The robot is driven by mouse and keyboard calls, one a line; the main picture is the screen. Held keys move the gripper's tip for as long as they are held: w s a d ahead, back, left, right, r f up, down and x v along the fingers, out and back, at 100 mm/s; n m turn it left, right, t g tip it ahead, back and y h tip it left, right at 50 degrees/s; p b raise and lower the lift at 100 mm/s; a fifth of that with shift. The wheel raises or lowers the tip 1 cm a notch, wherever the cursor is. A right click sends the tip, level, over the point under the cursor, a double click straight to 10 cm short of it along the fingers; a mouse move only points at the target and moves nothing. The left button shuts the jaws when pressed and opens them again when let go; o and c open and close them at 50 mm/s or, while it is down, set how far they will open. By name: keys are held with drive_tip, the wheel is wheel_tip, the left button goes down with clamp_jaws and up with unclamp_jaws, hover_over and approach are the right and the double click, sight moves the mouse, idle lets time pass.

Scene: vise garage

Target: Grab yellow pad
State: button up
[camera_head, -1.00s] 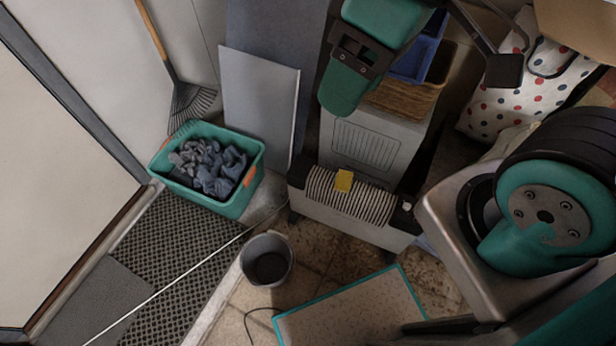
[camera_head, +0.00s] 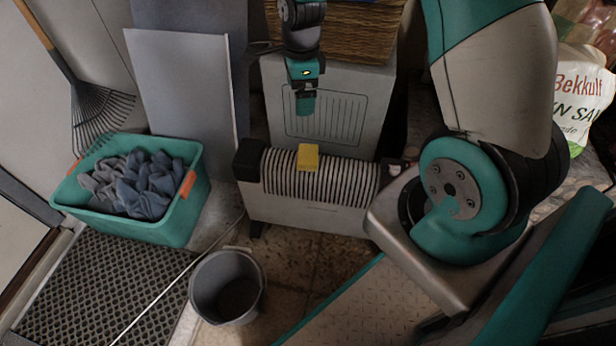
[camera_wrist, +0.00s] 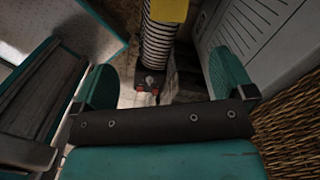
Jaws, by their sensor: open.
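The yellow pad (camera_head: 308,157) lies on top of a white ribbed heater (camera_head: 320,182), at about the middle of its fins. My gripper (camera_head: 305,104) is above the heater, slightly left of the pad in the head view and apart from it. In the wrist view the yellow pad (camera_wrist: 168,11) shows at the top edge, cut off by the frame, past my gripper's fingers (camera_wrist: 160,85). The two teal fingers are spread wide with nothing between them.
A light grey cabinet (camera_head: 372,100) stands close behind the heater, with a wicker basket (camera_head: 350,35) above it. A teal crate of grey cloths (camera_head: 190,215) is at the left. A grey bucket (camera_head: 228,285) stands on the floor in front. A rake (camera_head: 98,108) leans at the far left.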

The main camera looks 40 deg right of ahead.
wheel_tip(320, 180, down, 6)
drive_tip(key=d+f+m+b, duration=0.1)
drive_tip(key=d+m+b, duration=0.1)
drive_tip(key=d+m, duration=0.1)
drive_tip(key=b, duration=0.5)
hover_over(308, 154)
wheel_tip(308, 154, down, 11)
drive_tip(key=shift+r, duration=0.2)
wheel_tip(308, 154, down, 6)
drive_tip(key=b, duration=0.3)
drive_tip(key=shift+a+r, duration=0.1)
drive_tip(key=shift+r, duration=0.15)
drive_tip(key=c, duration=0.6)
